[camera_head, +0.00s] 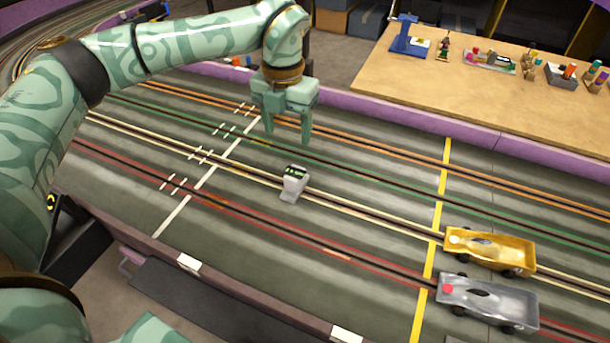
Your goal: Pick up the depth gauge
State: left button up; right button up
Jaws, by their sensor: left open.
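The depth gauge looks to be the small light grey block (293,187) with a dark top and green marks. It stands on the track between the green and red lanes, near the pale yellow lane. My left gripper (287,134) hangs above and behind it, fingers pointing down. Its two fingers are apart with nothing between them, and it does not touch the block. My right gripper is not in view.
A gold slot car (490,250) and a silver slot car (488,301) stand on the track at the lower right. A purple wall (480,133) borders the track. Behind it, a wooden table (440,85) holds small tools and bottles. The track around the block is clear.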

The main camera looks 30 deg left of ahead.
aim_at(294, 174)
pick_arm(q)
jog(key=f+b, duration=0.1)
jog(key=f, duration=0.2)
jog(key=f+b, duration=0.1)
jog(key=f, duration=0.3)
jog(key=f+b, duration=0.2)
jog(key=f, duration=0.2)
jog(key=shift+w+a, duration=0.1)
jog(key=shift+w, duration=0.3)
jog(key=shift+f+b, duration=0.3)
jog(key=shift+f, duration=0.15)
jog(key=f+b, duration=0.2)
jog(key=f, duration=0.1)
jog(key=f+b, duration=0.1)
jog(key=f, duration=0.1)
jog(key=shift+w+d, duration=0.1)
jog(key=shift+d, duration=0.3)
jog(key=shift+r, duration=0.1)
jog(key=shift+c, duration=0.6)
jog(key=c, duration=1)
jog(key=shift+c, duration=0.6)
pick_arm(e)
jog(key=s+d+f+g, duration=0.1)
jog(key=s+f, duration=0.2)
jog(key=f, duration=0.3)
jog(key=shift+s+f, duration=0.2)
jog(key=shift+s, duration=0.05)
